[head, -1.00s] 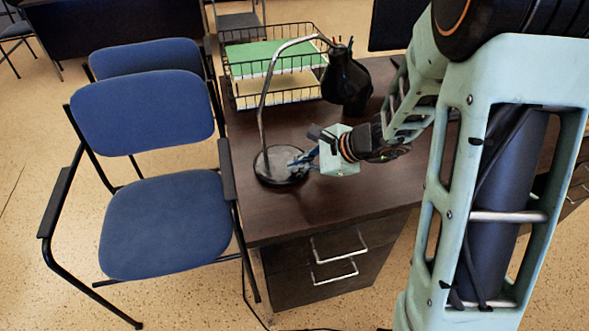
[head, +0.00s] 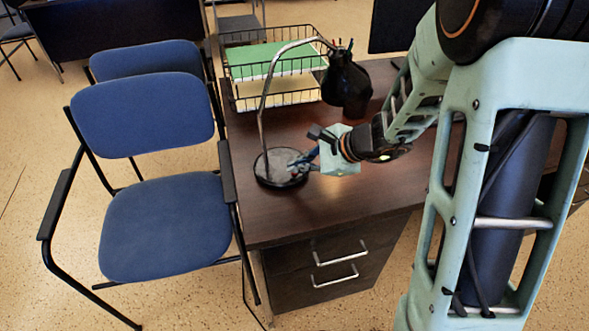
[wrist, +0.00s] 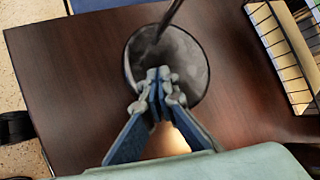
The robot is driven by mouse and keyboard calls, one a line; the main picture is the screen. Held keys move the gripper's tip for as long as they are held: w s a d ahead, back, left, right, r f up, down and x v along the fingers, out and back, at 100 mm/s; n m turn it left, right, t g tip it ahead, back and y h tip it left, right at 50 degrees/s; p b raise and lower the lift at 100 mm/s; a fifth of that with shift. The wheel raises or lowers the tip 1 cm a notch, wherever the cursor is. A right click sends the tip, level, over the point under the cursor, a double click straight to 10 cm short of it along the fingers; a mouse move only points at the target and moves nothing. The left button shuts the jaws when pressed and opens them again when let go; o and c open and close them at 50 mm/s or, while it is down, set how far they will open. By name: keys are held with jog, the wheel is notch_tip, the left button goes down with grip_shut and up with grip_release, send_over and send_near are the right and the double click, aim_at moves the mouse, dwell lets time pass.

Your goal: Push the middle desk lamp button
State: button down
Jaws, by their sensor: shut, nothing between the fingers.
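The desk lamp has a round dark base (head: 268,172) near the left edge of the desk, with a thin curved metal stem (head: 262,110) and a black shade (head: 346,82). My gripper (head: 294,166) is shut and empty, with its tips at the right side of the base. The fingers hide part of the base, and I cannot make out the buttons or tell whether the tips touch the base.
A wire tray (head: 238,88) with green and yellow papers stands at the back left of the desk (head: 375,195). Blue chairs (head: 155,228) stand left of the desk. The desk front has drawers (head: 335,262). Bare desk top lies right of the base.

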notch_tip(320, 180, up, 6)
jog(key=p, duration=0.4)
dwell(0.5)
